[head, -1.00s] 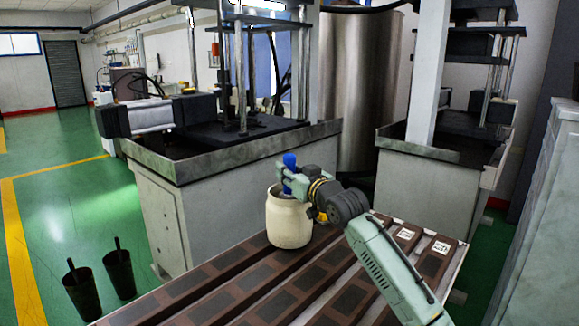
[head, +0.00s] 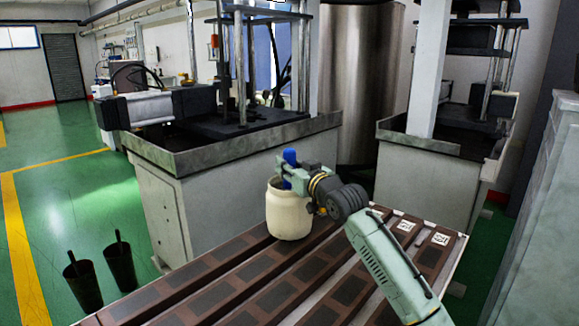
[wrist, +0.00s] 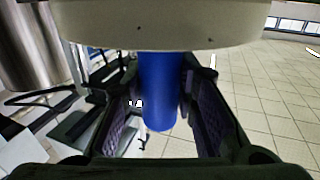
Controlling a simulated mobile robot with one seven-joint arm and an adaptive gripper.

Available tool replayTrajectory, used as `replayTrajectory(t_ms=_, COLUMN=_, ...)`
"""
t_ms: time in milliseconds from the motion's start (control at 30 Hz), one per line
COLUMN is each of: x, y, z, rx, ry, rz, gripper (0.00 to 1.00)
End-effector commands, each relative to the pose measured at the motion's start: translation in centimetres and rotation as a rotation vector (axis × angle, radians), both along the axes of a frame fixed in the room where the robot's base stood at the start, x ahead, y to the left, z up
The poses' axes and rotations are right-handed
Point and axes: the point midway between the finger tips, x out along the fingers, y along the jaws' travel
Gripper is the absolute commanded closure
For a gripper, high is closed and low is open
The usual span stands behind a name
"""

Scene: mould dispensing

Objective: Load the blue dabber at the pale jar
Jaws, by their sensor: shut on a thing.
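The pale jar (head: 289,216) stands upright on the dark slatted table. My gripper (head: 290,174) is at the jar's mouth, shut on the blue dabber (head: 290,157). The dabber's rounded blue top stands above the fingers, and its lower part is hidden inside or behind the jar's rim. In the wrist view the blue dabber (wrist: 158,90) sits between my two finger pads, with the jar's pale rim (wrist: 160,25) across the top. The inside of the jar is hidden.
The slatted table (head: 262,290) has dark inset blocks and is largely clear to the left and front of the jar. Two white printed labels (head: 440,239) lie at its right end. A grey machine base (head: 215,195) stands behind. Two dark buckets (head: 120,268) are on the floor.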

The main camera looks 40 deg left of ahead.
Motion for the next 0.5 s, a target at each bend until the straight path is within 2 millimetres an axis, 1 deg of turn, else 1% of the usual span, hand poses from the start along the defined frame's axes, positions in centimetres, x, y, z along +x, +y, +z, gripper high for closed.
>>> replayTrajectory(t_ms=500, x=-0.02, y=0.0, z=-0.58, rx=0.001, ry=0.0, rz=0.0, gripper=1.0)
